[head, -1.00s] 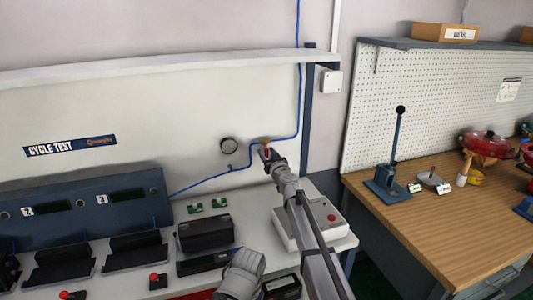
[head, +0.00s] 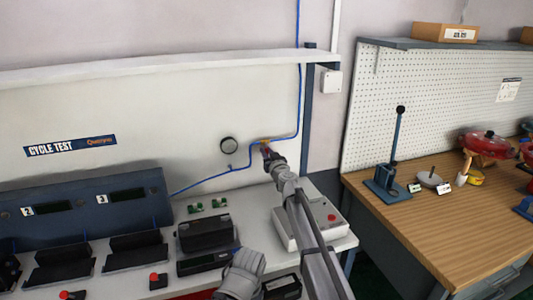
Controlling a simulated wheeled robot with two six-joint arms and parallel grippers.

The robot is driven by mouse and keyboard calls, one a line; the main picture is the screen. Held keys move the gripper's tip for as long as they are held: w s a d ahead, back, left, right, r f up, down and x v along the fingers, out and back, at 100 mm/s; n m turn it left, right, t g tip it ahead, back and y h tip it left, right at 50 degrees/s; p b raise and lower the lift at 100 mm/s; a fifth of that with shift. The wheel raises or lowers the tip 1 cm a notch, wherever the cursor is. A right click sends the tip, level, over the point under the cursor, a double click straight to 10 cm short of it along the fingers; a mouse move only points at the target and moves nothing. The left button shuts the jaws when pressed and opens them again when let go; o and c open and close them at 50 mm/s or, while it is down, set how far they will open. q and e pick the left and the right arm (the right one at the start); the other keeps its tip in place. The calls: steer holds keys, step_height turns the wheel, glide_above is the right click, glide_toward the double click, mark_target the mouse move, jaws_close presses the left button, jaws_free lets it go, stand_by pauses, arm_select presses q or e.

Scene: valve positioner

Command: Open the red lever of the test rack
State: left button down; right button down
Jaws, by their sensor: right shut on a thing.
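The red lever (head: 266,150) is a small red piece on a brass valve (head: 264,141) in the blue air line on the test rack's white back panel (head: 190,120). My right gripper (head: 268,154) reaches up to the valve and is shut on the red lever. The gripper hides most of the lever, so its exact angle is hard to tell.
A round gauge (head: 229,145) sits on the panel left of the valve. A wooden workbench (head: 420,225) stands at right.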

steer(key=shift+a+m, duration=0.1)
steer(key=shift+m, duration=0.2)
steer(key=m, duration=0.2)
steer(key=a+m, duration=0.1)
steer(key=m, duration=0.1)
steer(key=shift+s+r, duration=0.2)
steer(key=m, duration=0.3)
steer(key=a+m+p, duration=0.1)
steer(key=shift+s+r+m, duration=0.15)
steer(key=shift+r+m, duration=0.15)
steer(key=shift+r, duration=0.1)
steer(key=m, duration=0.1)
steer(key=m+p, duration=0.1)
steer(key=m, duration=0.1)
steer(key=r+m, duration=0.1)
steer(key=shift+s+a, duration=0.1)
steer(key=shift+a, duration=0.25)
steer(key=shift+a+r+m+p, duration=0.1)
steer(key=shift+r+m+p, duration=0.25)
steer(key=shift+m, duration=0.85)
steer(key=shift+r+m+p, duration=0.25)
steer(key=shift+m+p, duration=0.1)
steer(key=shift+m, duration=0.85)
steer(key=c, duration=0.8)
jaws_free()
